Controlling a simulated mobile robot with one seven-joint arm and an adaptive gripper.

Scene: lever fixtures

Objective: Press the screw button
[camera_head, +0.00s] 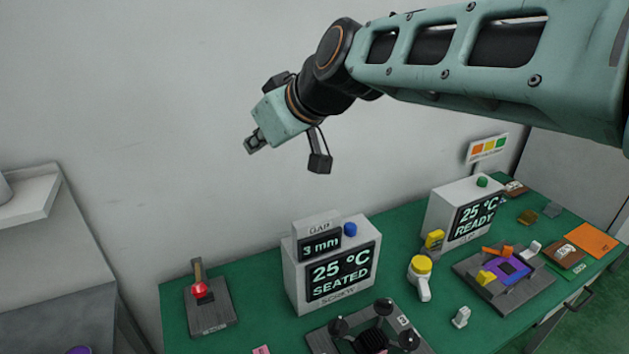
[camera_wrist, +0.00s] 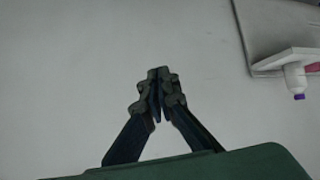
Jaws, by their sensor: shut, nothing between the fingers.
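A white box labelled SCREW (camera_head: 291,272) stands on the green table, its screen reading 25 °C SEATED. A smaller display on its top reads GAP 3 mm. A blue button (camera_head: 350,229) sits on the box's top right, beside the small display. My gripper (camera_head: 252,144) is raised above and to the left of this box, well apart from it. In the wrist view my gripper (camera_wrist: 158,78) has its fingertips together, with nothing held, against a pale wall. The blue button is not in the wrist view.
A red-knobbed lever (camera_head: 200,289) stands on the left. A second white box (camera_head: 440,208) with a green button (camera_head: 482,181) reads READY. A dark fixture (camera_head: 330,335), a yellow-topped piece (camera_head: 421,265) and a grey tray (camera_head: 530,290) occupy the table's front and right.

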